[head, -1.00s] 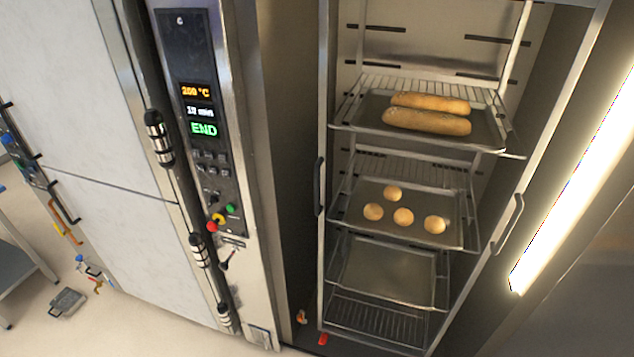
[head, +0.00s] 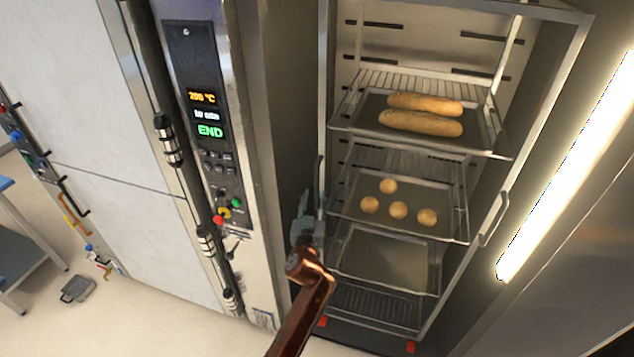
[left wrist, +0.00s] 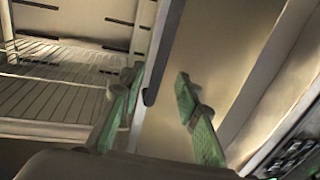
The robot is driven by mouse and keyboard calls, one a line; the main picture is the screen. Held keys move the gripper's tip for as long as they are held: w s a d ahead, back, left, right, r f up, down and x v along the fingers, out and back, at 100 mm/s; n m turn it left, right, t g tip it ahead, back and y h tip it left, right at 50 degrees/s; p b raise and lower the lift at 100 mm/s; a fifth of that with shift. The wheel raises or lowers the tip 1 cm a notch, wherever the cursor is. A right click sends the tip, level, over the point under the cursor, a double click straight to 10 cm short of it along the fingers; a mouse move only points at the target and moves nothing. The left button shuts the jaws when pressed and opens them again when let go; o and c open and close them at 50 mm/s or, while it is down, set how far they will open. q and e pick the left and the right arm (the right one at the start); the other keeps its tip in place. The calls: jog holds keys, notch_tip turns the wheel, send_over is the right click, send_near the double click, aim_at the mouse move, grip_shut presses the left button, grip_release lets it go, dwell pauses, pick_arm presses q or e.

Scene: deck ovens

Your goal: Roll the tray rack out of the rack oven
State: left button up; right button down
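The tray rack (head: 545,12) stands inside the rack oven, whose front is open. It carries a tray with two long loaves (head: 421,122), a tray with several rolls (head: 398,210) and an empty tray (head: 385,262). A dark upright handle (head: 319,173) is on its left post, and another handle (head: 494,220) is on its right post. My left gripper (head: 307,214) is at the lower part of the left handle. In the left wrist view, my left gripper (left wrist: 157,82) is open, with the handle (left wrist: 152,94) between its green fingers. My right gripper is out of view.
The oven's control panel (head: 208,130) at left shows 200 °C and END. The oven wall is close left of my gripper. A bright light strip (head: 565,165) runs along the right. Red parts (head: 322,322) show at the rack's foot. Open floor (head: 130,325) lies front left.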

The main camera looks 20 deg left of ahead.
aim_at(317, 186)
pick_arm(q)
jog(key=w, duration=0.5)
jog(key=w+a, duration=0.1)
jog(key=w, duration=0.1)
jog(key=shift+w+a, duration=0.1)
jog(key=shift+w, duration=0.1)
jog(key=shift+c, duration=0.4)
grip_shut()
jog(key=shift+f, duration=0.1)
